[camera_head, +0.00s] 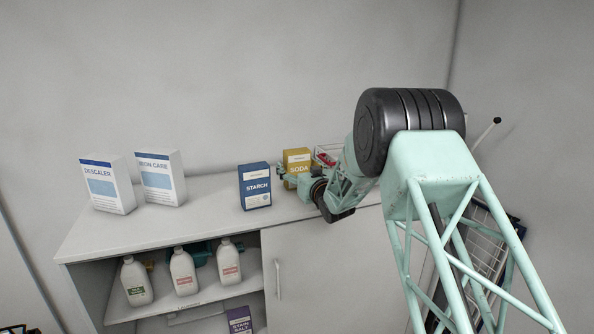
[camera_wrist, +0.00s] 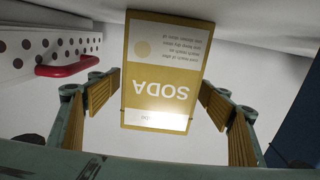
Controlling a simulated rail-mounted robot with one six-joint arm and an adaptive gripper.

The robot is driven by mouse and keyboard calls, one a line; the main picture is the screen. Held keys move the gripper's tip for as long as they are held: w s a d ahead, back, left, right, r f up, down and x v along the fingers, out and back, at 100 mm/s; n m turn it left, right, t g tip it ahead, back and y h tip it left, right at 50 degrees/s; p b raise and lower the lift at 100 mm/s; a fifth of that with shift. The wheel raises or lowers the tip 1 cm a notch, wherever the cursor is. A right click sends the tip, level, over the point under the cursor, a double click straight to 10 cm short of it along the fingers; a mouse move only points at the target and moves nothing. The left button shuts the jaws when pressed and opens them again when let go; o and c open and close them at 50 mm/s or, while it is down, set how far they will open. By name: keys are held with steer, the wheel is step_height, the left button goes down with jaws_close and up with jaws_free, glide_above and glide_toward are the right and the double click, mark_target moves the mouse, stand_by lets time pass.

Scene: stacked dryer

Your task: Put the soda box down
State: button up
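The yellow soda box (camera_head: 298,160) stands upright at the back of the white cabinet top (camera_head: 224,215), to the right of the blue starch box (camera_head: 255,186). My gripper (camera_head: 290,177) is at the front of the soda box and hides its lower part, so I cannot tell whether its base touches the top. In the wrist view the soda box (camera_wrist: 160,75) appears upside down between the two yellow-padded fingers of my gripper (camera_wrist: 160,98).
The descaler box (camera_head: 106,184) and iron care box (camera_head: 160,177) stand at the left of the top. A white dotted container with a red handle (camera_wrist: 68,68) is beside the soda box. White bottles (camera_head: 183,272) stand on the shelf below. The front middle top is clear.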

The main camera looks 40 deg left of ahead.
mark_target(299, 159)
steer(key=c, duration=1.1)
steer(key=shift+r, duration=0.1)
steer(key=shift+r, duration=1.8)
steer(key=shift+s+d, duration=0.3)
steer(key=shift+d, duration=0.2)
steer(key=v, duration=0.5)
steer(key=r+b+v, duration=0.1)
steer(key=v, duration=0.3)
steer(key=s+v, duration=0.1)
steer(key=v, duration=0.4)
steer(key=shift+s+r, duration=0.15)
steer(key=shift+r, duration=0.05)
